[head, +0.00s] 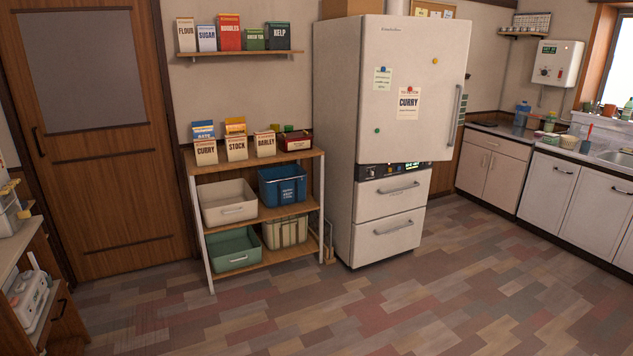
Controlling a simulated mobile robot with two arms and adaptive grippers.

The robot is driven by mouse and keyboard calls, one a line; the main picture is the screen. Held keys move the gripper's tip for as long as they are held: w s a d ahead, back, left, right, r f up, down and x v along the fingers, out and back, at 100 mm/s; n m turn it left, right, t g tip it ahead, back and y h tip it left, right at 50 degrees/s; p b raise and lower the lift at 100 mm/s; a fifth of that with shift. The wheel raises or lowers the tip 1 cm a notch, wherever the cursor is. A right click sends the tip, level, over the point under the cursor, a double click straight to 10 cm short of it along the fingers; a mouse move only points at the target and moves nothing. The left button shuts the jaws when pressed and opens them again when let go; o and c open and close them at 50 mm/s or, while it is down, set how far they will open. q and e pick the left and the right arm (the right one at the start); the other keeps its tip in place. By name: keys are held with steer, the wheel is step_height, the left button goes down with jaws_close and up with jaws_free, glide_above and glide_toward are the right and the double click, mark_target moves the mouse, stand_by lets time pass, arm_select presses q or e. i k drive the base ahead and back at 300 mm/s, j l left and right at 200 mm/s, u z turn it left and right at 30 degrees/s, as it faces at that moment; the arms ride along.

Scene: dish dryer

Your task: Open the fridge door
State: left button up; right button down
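The tall off-white fridge (335,130) stands against the back wall. Its upper door (415,135) stands partly open. It is swung out from its left side, and its right edge juts past the drawers below. A long vertical handle (458,108) is near the door's right edge. Notes, including a CURRY sheet (407,104), and magnets are on the door front. Two drawers, the upper one (392,192) and the lower one (388,236), look shut beneath a dark control strip (392,170). The fridge inside is hidden behind the door. Neither of my grippers is in view.
A shelf rack (256,164) with bins and boxes stands just left of the fridge. Counter cabinets (496,171) and a sink (616,157) run along the right. A wooden door (100,140) and a side counter (30,240) are at left. The tiled floor (400,300) in front is clear.

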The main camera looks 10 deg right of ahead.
mark_target(413, 73)
steer(key=i+l+z, duration=0.4)
steer(key=i, duration=0.15)
steer(key=i+z, duration=0.4)
steer(key=i, duration=0.15)
steer(key=i+z, duration=0.35)
steer(key=i, duration=0.25)
steer(key=i+j+z, duration=0.4)
steer(key=i, duration=0.2)
steer(key=l, duration=0.1)
